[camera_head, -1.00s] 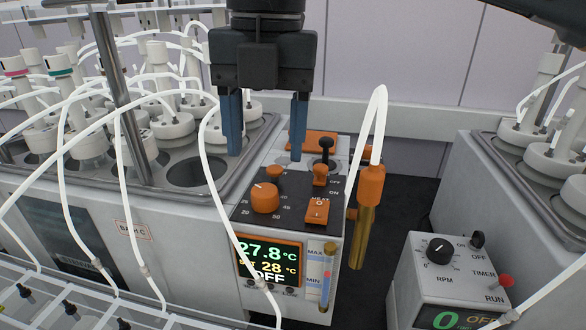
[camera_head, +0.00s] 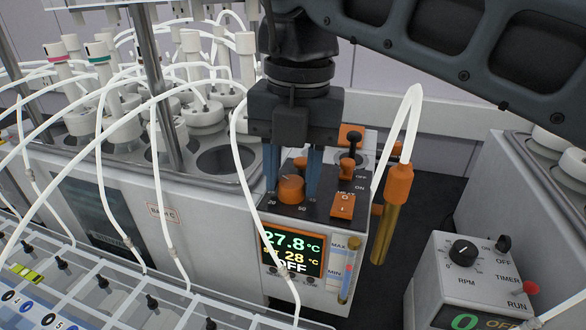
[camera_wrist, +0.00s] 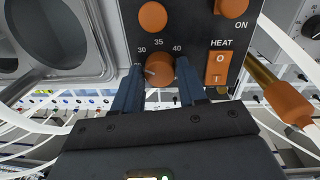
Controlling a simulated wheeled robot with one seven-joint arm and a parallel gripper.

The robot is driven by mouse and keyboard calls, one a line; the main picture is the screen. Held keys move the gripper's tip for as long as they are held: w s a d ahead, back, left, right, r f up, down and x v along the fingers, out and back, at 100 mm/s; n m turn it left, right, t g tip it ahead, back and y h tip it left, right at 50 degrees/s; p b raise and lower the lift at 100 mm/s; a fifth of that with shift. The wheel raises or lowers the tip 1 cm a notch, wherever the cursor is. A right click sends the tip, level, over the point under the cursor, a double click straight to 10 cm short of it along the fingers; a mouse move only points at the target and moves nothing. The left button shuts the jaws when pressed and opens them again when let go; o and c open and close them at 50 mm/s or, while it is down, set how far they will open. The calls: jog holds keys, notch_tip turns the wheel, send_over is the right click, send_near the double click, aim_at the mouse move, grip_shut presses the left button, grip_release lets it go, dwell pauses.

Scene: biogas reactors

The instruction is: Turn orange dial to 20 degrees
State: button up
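The orange dial (camera_head: 291,189) sits on the dark sloped panel of the bath controller. My gripper (camera_head: 292,185) points down over it, with one blue finger on each side. The wrist view shows the dial (camera_wrist: 160,69) between the two fingertips (camera_wrist: 160,80), which look closed in against its sides. Its pale pointer mark faces left in that view, and the scale numbers 30, 35 and 40 show around it. The display (camera_head: 291,250) reads 27.8 °C, set 28 °C, OFF.
An orange-capped brass probe (camera_head: 391,215) with a white tube is further right. White tubes loop close at left. Another controller (camera_head: 470,270) is at the lower right.

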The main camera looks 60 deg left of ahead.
jog(key=c, duration=0.6)
jog(key=n+b, duration=0.1)
jog(key=n, duration=0.3)
jog(key=n+b, duration=0.1)
jog(key=n, duration=0.2)
jog(key=shift+n, duration=0.3)
jog(key=n, duration=0.6)
jog(key=shift+a+n+h, duration=0.1)
jog(key=shift+n+h, duration=0.2)
dwell(0.3)
jog(key=o, duration=1)
